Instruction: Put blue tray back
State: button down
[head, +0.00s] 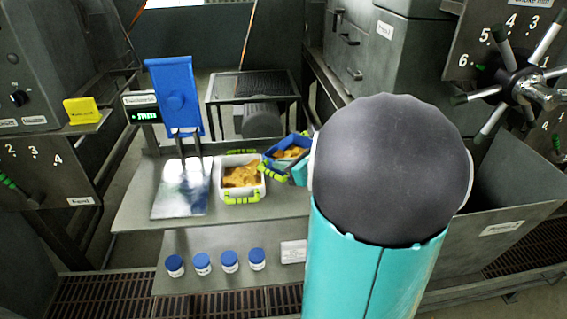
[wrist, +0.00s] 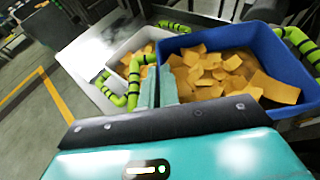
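The blue tray (head: 268,160) holds orange-brown chunks and has green handles. In the head view it is tilted and overlaps the right side of the white tray. In the wrist view the blue tray (wrist: 205,112) fills the upper right, just beyond my fingers. My gripper (wrist: 158,75) has its two teal fingers close together, one on each side of the blue tray's near wall. In the head view my gripper (head: 299,172) is at the tray's right, mostly hidden by my arm.
A white tray (head: 241,193) with similar chunks and green handles sits on the grey shelf (head: 140,215). A shiny plate (head: 180,195) lies left of it. Several blue-capped jars (head: 202,263) line the lower shelf. A grey bin (head: 510,210) stands at right.

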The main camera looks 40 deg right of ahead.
jog(key=shift+f, duration=0.4)
jog(key=c, duration=1.6)
grip_release()
jog(key=shift+c, duration=0.2)
jog(key=shift+r, duration=0.1)
